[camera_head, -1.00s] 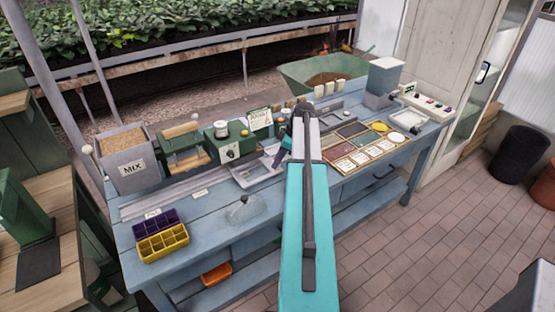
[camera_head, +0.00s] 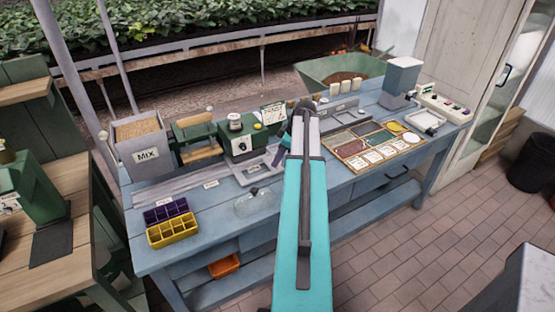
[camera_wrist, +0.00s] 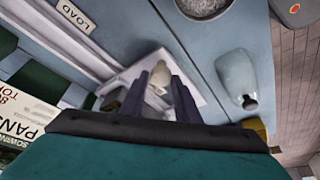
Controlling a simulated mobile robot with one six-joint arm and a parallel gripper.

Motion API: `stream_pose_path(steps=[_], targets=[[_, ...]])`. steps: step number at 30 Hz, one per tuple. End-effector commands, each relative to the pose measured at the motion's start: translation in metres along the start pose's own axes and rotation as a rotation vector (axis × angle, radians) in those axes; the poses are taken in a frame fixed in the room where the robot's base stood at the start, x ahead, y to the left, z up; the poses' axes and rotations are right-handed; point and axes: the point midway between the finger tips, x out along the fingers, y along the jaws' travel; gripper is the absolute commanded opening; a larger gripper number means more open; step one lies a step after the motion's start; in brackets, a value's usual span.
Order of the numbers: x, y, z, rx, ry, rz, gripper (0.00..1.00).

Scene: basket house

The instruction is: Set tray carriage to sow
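The tray carriage (camera_head: 245,178) is a pale grey frame on the blue bench, at the right end of the rail strip, in front of the green machine. In the wrist view it is the pale frame (camera_wrist: 203,92) beyond my fingers, with a cream knob (camera_wrist: 160,78) on it. My gripper (camera_wrist: 160,92) points down at it; its two dark fingers are apart, with the knob showing between them. I cannot tell whether they touch the knob. In the head view my arm hides most of the gripper. A LOAD label (camera_wrist: 77,15) lies left of the carriage in the wrist view.
A clear dome (camera_head: 254,204) stands in front of the carriage. Purple (camera_head: 165,211) and yellow (camera_head: 172,230) cell trays sit at the bench's left front. The green machine (camera_head: 240,138) and MIX box (camera_head: 146,150) stand behind. A sign (camera_wrist: 20,118) is close left in the wrist view.

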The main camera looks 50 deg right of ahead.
Motion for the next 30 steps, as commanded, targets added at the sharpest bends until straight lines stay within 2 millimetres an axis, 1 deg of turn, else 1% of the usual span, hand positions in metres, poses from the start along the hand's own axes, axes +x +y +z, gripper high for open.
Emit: stream_pose_path(steps=[1, 2, 3, 12, 17, 23, 30], targets=[[0.0, 0.001, 0.0, 0.0, 0.001, 0.001, 0.38], [-0.001, 0.001, 0.0, 0.0, 0.0, 0.001, 0.43], [-0.001, 0.001, 0.0, 0.0, 0.0, 0.001, 0.44], [-0.001, 0.001, 0.002, 0.001, -0.002, 0.0, 0.44], [-0.005, 0.001, 0.002, 0.0, -0.003, 0.0, 0.44], [-0.02, 0.001, 0.001, 0.0, -0.002, 0.002, 0.44], [-0.047, 0.002, 0.002, 0.001, -0.002, 0.002, 0.44]])
